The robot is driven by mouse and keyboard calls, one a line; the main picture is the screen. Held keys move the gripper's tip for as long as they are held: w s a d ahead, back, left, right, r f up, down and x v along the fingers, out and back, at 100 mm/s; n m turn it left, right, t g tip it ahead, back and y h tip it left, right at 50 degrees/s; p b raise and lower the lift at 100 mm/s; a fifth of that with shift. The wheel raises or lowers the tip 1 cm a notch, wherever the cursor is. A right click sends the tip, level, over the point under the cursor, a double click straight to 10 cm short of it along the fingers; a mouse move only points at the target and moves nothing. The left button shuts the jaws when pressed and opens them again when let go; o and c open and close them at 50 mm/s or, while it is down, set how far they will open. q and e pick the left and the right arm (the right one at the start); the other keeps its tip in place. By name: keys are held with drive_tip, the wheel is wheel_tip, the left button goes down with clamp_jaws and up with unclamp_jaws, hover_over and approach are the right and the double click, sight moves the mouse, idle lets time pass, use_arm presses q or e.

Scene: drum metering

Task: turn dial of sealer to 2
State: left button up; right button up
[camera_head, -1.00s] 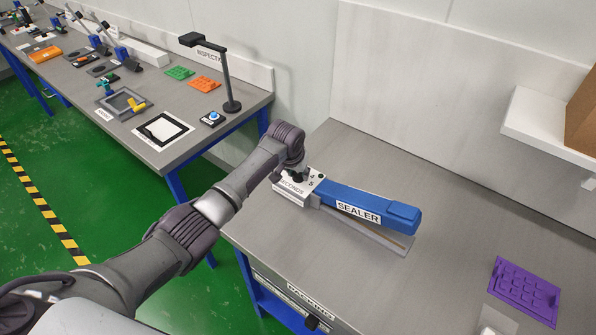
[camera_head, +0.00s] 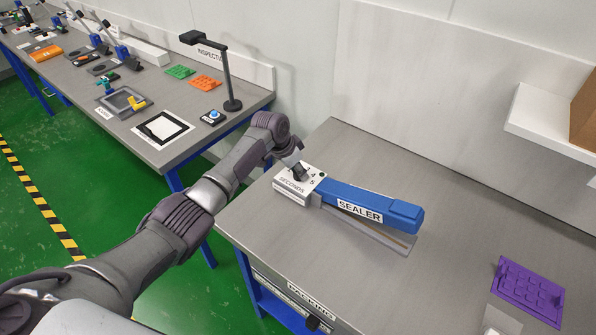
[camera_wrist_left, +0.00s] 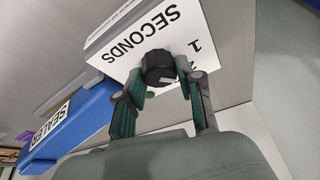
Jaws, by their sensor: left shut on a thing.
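The sealer (camera_head: 372,201) has a blue arm and a white control box (camera_head: 291,189) marked SECONDS at its left end. Numbers show on the top of the box. The black dial (camera_wrist_left: 158,67) shows in the left wrist view, on the box face near the number 1; which number it points to cannot be told. My left gripper (camera_wrist_left: 163,80) is shut on the dial, a fingertip on each side. In the head view the left gripper (camera_head: 299,173) is over the box and covers the dial. My right gripper is not in view.
The sealer stands on a grey packing table with clear room around it. A purple tray-like piece (camera_head: 527,292) lies at the right. A white shelf (camera_head: 551,128) with a brown box (camera_head: 585,115) is on the wall. The inspection table (camera_head: 190,125) is at the left.

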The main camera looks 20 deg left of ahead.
use_arm(q)
drive_tip(key=shift+r, duration=0.1)
idle(0.3)
drive_tip(key=o, duration=1.1)
drive_tip(key=shift+o, duration=0.2)
drive_tip(key=v, duration=1.2)
